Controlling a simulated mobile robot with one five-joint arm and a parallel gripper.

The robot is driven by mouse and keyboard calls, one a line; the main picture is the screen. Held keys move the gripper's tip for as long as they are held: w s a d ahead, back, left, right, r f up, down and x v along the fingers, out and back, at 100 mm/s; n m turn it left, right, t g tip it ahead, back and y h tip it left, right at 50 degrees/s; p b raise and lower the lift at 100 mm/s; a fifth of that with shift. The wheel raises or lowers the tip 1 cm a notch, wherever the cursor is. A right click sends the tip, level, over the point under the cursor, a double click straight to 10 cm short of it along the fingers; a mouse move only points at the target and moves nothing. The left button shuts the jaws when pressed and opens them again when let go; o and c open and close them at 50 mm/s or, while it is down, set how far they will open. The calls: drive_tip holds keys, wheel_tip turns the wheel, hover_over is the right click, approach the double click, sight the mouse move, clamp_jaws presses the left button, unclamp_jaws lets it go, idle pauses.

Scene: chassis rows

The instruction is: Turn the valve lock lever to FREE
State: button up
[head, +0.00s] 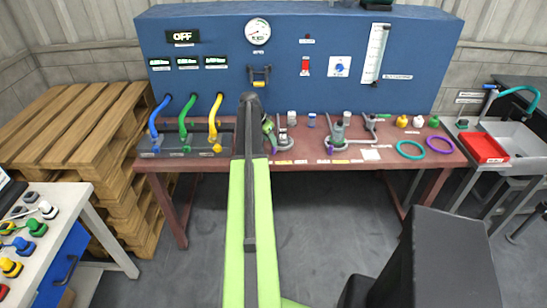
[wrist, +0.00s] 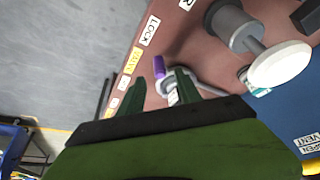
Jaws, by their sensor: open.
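A grey lever with a purple tip (wrist: 158,66) lies ahead of my gripper in the wrist view, with a grey round fitting (wrist: 174,78) behind the tip. The purple tip points toward the table edge, near a white LOCK label (wrist: 150,30) and a yellow label (wrist: 132,61) whose word I cannot read surely. My gripper (wrist: 160,75) is open, its dark green fingers on either side of the fitting. I cannot tell whether they touch it. In the head view my green gripper (head: 268,128) is over the table beside a grey fitting, partly behind my arm.
A second grey valve (head: 338,135) stands to the right on the red-brown table (head: 440,161). Blue, green and yellow hoses (head: 216,112) stand at left. A blue panel (head: 210,90) rises behind. A large grey cylinder (wrist: 232,25) with a white disc stands near my gripper.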

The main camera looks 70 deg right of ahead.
sight(283, 137)
drive_tip(key=b+x, duration=0.5)
drive_tip(key=x, duration=0.2)
drive_tip(key=shift+f, duration=0.15)
clamp_jaws()
idle(0.9)
drive_tip(key=shift+w+d, duration=0.15)
drive_tip(key=shift+d, duration=0.2)
drive_tip(key=shift+a, duration=0.25)
